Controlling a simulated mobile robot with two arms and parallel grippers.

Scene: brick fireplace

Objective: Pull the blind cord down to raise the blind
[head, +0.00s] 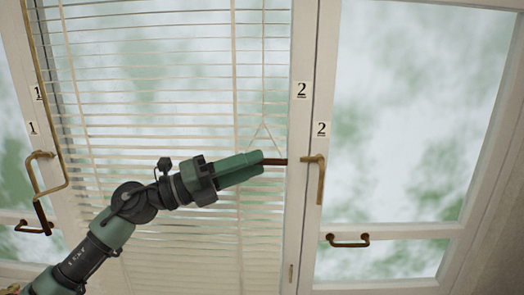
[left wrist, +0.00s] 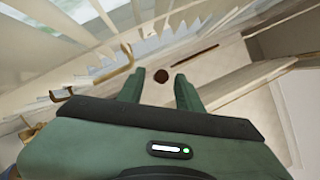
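The white slatted blind (head: 165,100) hangs lowered across the left window pane. Its thin cord (head: 263,70) runs down the right part of the blind and splits into a triangle. A dark brown horizontal bar, the cord's handle (head: 275,161), is at the bottom of that triangle. My left gripper (head: 258,163) is at the left end of this handle. My right gripper is not in view.
A brass window latch (head: 318,172) on the white frame lies just right of the handle. Brass handles sit on the left frame (head: 37,180) and lower right frame (head: 347,240). The slats are close behind my left arm.

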